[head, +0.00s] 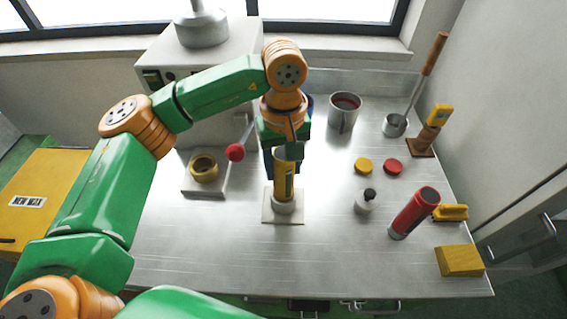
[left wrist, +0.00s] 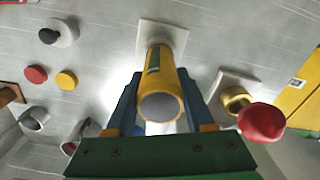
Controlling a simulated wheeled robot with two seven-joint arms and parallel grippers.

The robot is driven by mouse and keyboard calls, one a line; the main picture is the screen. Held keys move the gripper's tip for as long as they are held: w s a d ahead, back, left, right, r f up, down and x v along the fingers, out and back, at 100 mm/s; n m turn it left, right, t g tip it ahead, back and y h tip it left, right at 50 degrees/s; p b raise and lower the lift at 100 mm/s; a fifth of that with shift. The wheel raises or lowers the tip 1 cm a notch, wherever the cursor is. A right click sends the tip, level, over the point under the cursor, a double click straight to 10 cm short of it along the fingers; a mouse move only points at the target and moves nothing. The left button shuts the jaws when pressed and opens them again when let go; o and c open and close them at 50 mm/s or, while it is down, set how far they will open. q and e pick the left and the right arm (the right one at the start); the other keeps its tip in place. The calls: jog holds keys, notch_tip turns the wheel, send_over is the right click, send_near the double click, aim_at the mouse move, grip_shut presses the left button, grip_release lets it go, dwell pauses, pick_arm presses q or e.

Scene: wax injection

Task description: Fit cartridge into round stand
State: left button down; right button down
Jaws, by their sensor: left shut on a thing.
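The yellow cartridge (head: 284,182) with a dark green label stands about upright over the round stand (head: 283,207), a grey ring on a pale square plate (head: 270,219). Its lower end meets the ring in the head view; I cannot tell how deep it sits. My left gripper (head: 284,155) is shut on the cartridge's upper part from above. In the left wrist view the cartridge (left wrist: 158,85) lies between the two blue fingers (left wrist: 158,100), its grey round end towards the camera. It hides the ring there, and part of the square plate (left wrist: 175,38) shows beyond it. My right gripper is not in view.
Left of the stand, a brass ring (head: 204,168) sits on a plate beside a red-knobbed lever (head: 235,152). A metal pot (head: 343,116) stands behind. The front of the table is clear.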

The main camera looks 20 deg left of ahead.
aim_at(283, 153)
pick_arm(q)
jog(key=shift+f+b, duration=1.05)
jog(key=shift+f, duration=0.15)
jog(key=shift+c, duration=1)
grip_release()
notch_tip(283, 153, up, 7)
jog(key=shift+r+b, duration=0.1)
jog(key=shift+b, duration=0.25)
